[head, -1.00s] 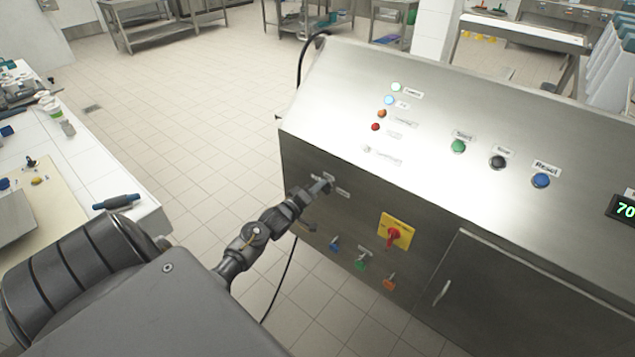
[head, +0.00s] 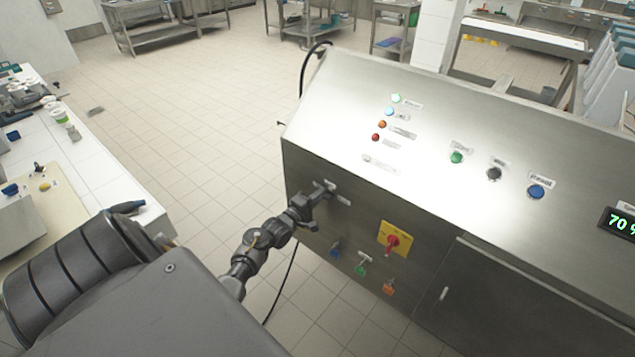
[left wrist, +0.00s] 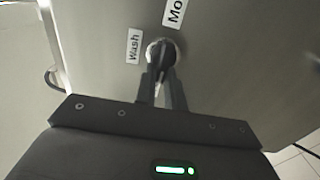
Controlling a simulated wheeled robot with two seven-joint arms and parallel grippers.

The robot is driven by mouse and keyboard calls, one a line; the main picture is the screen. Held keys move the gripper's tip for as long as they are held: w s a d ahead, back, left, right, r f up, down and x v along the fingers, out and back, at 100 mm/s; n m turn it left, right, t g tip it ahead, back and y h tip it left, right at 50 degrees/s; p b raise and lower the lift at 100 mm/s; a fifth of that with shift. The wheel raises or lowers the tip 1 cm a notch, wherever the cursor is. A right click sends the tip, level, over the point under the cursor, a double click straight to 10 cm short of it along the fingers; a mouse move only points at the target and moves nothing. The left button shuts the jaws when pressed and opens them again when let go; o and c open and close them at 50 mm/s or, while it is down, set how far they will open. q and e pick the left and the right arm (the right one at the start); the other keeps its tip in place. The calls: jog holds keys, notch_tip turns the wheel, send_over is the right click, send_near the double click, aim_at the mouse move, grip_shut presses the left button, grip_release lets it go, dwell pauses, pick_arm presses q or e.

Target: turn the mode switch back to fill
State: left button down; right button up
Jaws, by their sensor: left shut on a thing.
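The mode switch (left wrist: 161,52) is a dark round knob on the front panel of the steel machine. It shows in the left wrist view between a "Wash" label (left wrist: 134,46) and a partly cut-off label beginning "Mo" (left wrist: 175,12). My left gripper (left wrist: 162,76) is shut on the switch, its two narrow fingers covering much of it, so I cannot read its exact setting. In the head view my left gripper (head: 322,193) reaches the panel's upper left, and the switch is mostly hidden there. My right gripper is in neither view.
To the right of the switch is a red knob on a yellow plate (head: 395,239). Below are blue (head: 335,250), green (head: 361,269) and orange (head: 388,288) connectors. The sloped top carries lamps and push buttons. A white counter (head: 100,170) stands at left; floor between is clear.

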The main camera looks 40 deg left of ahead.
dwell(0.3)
pick_arm(q)
jog(key=c, duration=1.5)
grip_release()
jog(key=s+b, duration=0.1)
jog(key=s, duration=0.9)
jog(key=shift+s+b, duration=0.4)
